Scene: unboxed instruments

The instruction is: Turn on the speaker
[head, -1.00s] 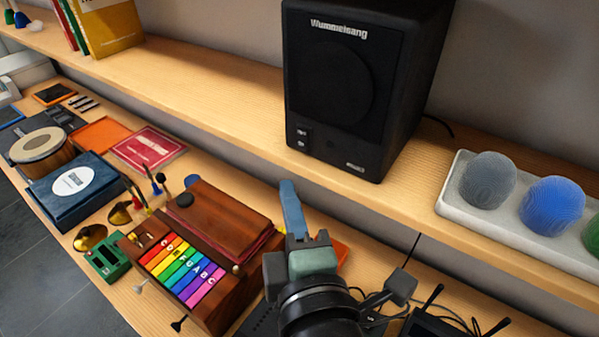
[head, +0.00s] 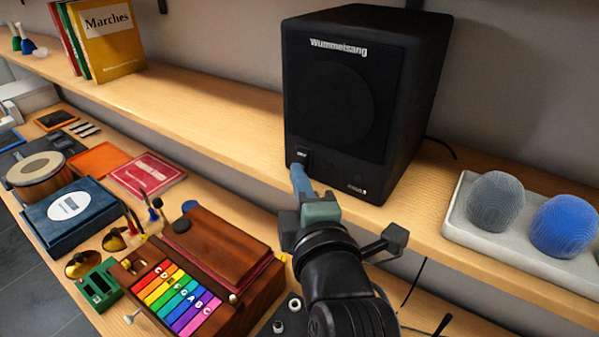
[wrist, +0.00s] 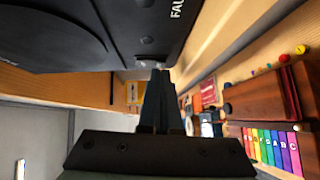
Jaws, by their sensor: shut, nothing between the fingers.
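The black speaker (head: 340,100) stands upright on the wooden shelf, its front facing me. It also fills the upper left of the wrist view (wrist: 60,35). A small dark switch (head: 303,154) sits at the lower left of its front, partly hidden by my fingers. My gripper (head: 297,168) is shut and empty. Its blue fingertips are at the lower edge of this switch; I cannot tell whether they touch it. In the wrist view the closed fingers (wrist: 160,76) end close to the speaker's front. The switch's position is not clear.
On the shelf, a pale tray (head: 455,225) with grey and blue domes stands to the right, and books (head: 105,40) stand far left. Below, a rainbow-keyed wooden instrument (head: 180,300) and a blue box (head: 70,210) crowd the lower counter.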

